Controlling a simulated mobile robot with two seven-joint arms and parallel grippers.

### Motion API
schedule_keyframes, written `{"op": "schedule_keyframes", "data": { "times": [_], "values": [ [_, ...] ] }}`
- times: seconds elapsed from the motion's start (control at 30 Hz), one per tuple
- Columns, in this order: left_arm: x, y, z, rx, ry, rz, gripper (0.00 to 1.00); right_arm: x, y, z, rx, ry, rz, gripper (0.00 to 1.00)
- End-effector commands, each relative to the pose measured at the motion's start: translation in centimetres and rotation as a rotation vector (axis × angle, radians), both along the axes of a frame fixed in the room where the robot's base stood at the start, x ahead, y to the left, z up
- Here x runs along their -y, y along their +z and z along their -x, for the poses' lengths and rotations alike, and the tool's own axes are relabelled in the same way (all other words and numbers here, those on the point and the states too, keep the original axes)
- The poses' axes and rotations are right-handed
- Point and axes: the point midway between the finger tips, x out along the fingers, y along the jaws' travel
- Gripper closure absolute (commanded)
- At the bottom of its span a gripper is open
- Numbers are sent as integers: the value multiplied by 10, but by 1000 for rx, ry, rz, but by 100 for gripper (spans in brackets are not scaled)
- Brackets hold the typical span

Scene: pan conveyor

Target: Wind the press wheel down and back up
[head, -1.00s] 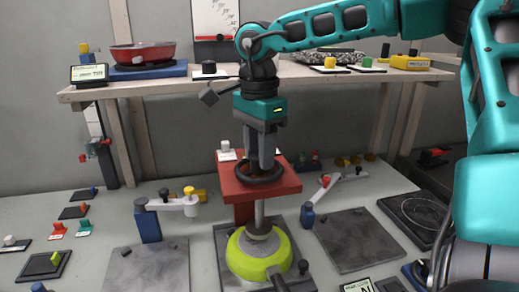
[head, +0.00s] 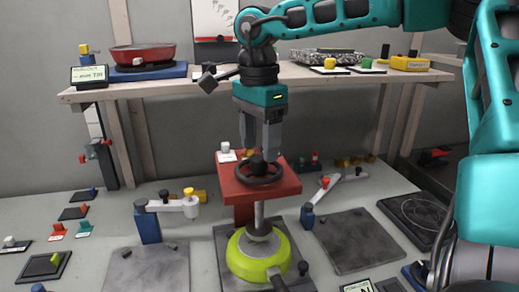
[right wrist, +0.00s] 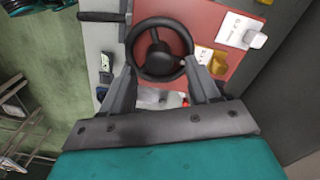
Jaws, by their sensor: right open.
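The press wheel is a black handwheel (head: 259,173) lying flat on top of the red press head (head: 284,187). A metal shaft (head: 260,215) runs down from the head to a yellow-green round pan (head: 262,268). My right gripper (head: 260,148) points down just above the wheel, its fingers spread apart and empty. In the right wrist view the wheel (right wrist: 160,72) with its hub and spokes shows beyond the two open fingertips. The gap between fingers and wheel is small, and I cannot tell whether they touch. My left gripper is not in view.
A wooden shelf (head: 220,79) runs behind, holding a red pan (head: 143,54) and coloured buttons. A small jointed arm (head: 170,205) stands left of the press, another (head: 325,187) right of it. Dark grey plates (head: 361,240) lie on the worktop beside the press.

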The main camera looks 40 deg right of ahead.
Motion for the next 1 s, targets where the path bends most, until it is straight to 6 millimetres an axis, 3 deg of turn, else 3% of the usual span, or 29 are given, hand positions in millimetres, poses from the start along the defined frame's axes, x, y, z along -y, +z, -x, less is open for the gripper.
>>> {"op": "schedule_keyframes", "data": {
  "times": [0.2,0.43,0.6,1.0],
  "values": [
    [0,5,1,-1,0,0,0,0,53,-2,6,-1,3,39],
    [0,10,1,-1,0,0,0,0,92,-2,3,0,1,39],
    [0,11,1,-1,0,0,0,0,104,-1,1,1,1,39],
    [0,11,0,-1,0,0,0,0,105,-1,0,1,1,39]
  ]
}}
